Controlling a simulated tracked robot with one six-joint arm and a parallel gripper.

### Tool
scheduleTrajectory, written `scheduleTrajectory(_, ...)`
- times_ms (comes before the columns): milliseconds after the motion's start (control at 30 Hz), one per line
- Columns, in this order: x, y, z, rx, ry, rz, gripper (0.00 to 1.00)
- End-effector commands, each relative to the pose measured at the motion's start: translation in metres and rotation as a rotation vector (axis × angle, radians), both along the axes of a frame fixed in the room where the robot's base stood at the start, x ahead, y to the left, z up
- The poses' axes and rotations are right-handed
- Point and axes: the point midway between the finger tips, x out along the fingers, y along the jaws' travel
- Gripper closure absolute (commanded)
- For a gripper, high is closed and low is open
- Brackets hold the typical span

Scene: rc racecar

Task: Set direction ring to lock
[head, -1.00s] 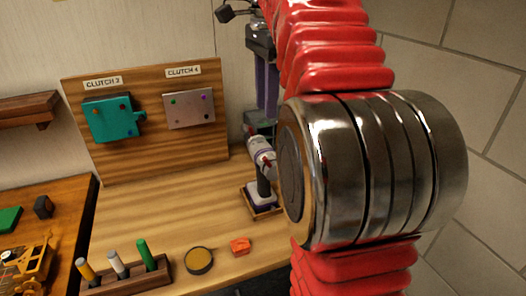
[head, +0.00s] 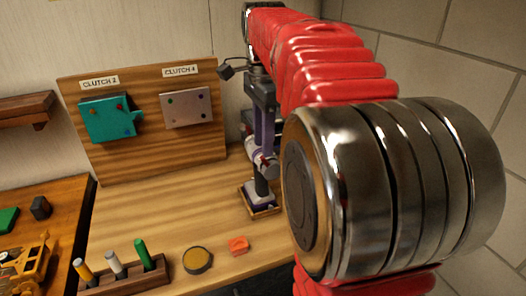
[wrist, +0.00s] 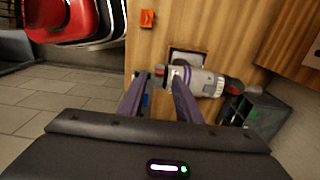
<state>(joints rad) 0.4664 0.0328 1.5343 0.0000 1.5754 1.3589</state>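A white and grey power tool with red parts (head: 262,163) stands on a small tray (head: 262,209) on the wooden bench. In the wrist view the tool (wrist: 207,83) spans sideways, its body right of centre. Its narrow end reaches the space between my fingertips. The direction ring cannot be made out clearly. My gripper (head: 262,141) is just above the tool in the head view. Its purple fingers (wrist: 158,75) are apart in the wrist view, with a visible gap between them. Whether a finger touches the tool cannot be told.
An orange block (head: 238,246), a round yellow-topped tin (head: 198,260) and a marker rack (head: 125,278) lie along the bench front. A backboard (head: 150,145) carries a teal clutch box (head: 107,119) and a grey one (head: 187,107). A dark box (wrist: 254,112) is beside the tool.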

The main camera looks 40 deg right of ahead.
Motion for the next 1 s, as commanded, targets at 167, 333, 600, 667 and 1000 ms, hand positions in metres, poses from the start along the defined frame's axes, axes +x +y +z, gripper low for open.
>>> scheduleTrajectory(167, 0.000, 0.001, -0.024, 0.001, 0.002, 0.001, 0.69)
scheduleTrajectory(333, 0.000, 0.001, -0.035, 0.000, 0.000, 0.001, 0.69)
scheduleTrajectory(600, 0.000, 0.001, -0.036, 0.000, -0.001, 0.001, 0.69)
scheduleTrajectory(667, 0.000, 0.001, -0.036, 0.000, -0.001, 0.001, 0.71)
scheduleTrajectory(1000, 0.000, 0.001, -0.036, 0.000, -0.001, 0.002, 0.95)
